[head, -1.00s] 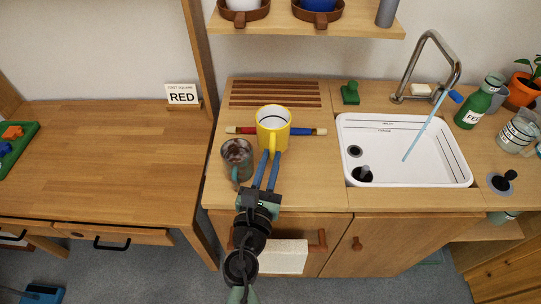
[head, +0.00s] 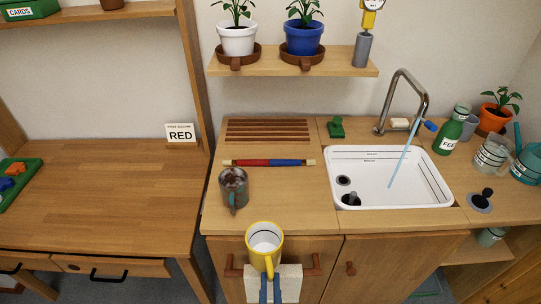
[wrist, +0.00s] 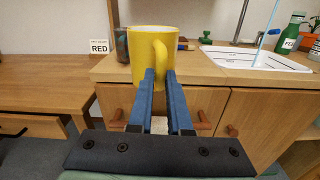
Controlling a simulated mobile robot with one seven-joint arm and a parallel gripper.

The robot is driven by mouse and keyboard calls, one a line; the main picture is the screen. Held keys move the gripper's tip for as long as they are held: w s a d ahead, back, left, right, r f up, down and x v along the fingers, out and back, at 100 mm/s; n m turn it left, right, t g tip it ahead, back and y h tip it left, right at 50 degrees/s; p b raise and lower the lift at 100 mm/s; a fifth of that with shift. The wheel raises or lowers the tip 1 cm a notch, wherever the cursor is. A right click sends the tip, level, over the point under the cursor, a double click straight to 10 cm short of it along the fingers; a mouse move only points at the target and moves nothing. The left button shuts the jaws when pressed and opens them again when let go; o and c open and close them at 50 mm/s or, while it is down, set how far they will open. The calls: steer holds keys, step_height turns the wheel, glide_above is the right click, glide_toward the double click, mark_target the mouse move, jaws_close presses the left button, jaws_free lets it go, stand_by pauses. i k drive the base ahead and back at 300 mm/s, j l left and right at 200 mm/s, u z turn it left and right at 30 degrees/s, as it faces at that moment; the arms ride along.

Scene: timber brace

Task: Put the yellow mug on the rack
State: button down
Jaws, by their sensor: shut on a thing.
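The yellow mug (head: 264,243) is upright and held in front of the counter's front edge, before the cabinet door. In the wrist view the mug (wrist: 150,58) hangs off the counter, its handle between my blue fingers. My gripper (head: 269,280) is shut on the mug's handle; its fingertips also show in the wrist view (wrist: 160,76). The slatted wooden rack (head: 268,130) lies flat at the back left of the counter and looks empty.
A grey-brown mug (head: 233,184) stands on the counter's left part. A red and blue rod (head: 268,163) lies before the rack. A green stamp-like block (head: 336,127) is right of it. The white sink (head: 385,180) lies further right. A shelf with potted plants (head: 305,66) hangs above.

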mark_target(295, 132)
steer(key=i+l+z, duration=0.1)
steer(key=i+l, duration=1.4)
